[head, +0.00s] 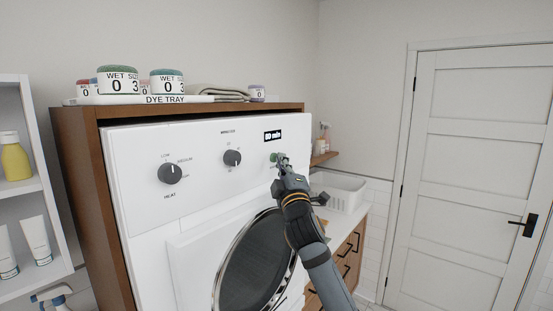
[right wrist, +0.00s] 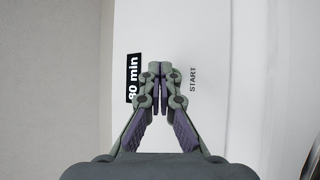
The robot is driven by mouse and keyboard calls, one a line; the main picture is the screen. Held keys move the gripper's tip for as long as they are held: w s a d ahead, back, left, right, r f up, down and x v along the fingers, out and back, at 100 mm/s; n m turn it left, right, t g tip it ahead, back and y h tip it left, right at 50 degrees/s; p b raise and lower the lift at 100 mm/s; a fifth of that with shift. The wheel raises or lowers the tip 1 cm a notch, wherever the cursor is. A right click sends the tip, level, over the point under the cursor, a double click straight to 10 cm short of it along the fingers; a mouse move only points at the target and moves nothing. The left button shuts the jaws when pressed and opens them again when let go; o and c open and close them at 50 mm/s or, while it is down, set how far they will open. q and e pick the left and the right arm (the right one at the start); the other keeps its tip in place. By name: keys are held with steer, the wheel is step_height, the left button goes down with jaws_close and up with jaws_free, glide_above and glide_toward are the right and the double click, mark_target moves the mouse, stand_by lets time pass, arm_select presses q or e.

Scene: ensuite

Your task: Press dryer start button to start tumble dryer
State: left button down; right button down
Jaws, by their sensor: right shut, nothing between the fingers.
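The white tumble dryer (head: 130,145) stands in a wooden surround. Its front panel has a black display reading "80 min" (head: 273,135), which also shows in the right wrist view (right wrist: 132,78). My right gripper (head: 280,158) is shut and empty, its fingertips at the panel just below the display. In the right wrist view, the fingertips (right wrist: 160,68) lie between the display and the printed word START (right wrist: 193,79). The start button itself is hidden behind the fingers. I cannot tell whether the fingertips touch it. My left gripper is not in view.
A heat knob (head: 170,173) and a second knob (head: 232,158) sit left of my right gripper. The round dryer door (head: 250,262) is below. A dye tray (head: 190,101) with jars stands on top. A white basket (head: 340,190) stands on the counter to the right.

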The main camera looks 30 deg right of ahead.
stand_by(0.3)
steer(key=shift+s+d+b, duration=0.3)
steer(key=shift+s+d, duration=0.05)
steer(key=shift+s, duration=0.45)
steer(key=s+b, duration=0.1)
steer(key=s+d+b, duration=0.1)
steer(key=s+b, duration=0.1)
steer(key=s+d+b, duration=0.1)
steer(key=s+b, duration=0.1)
steer(key=shift+s+d, duration=0.1)
steer(key=shift+s, duration=0.15)
steer(key=shift+f, duration=0.1)
stand_by(0.4)
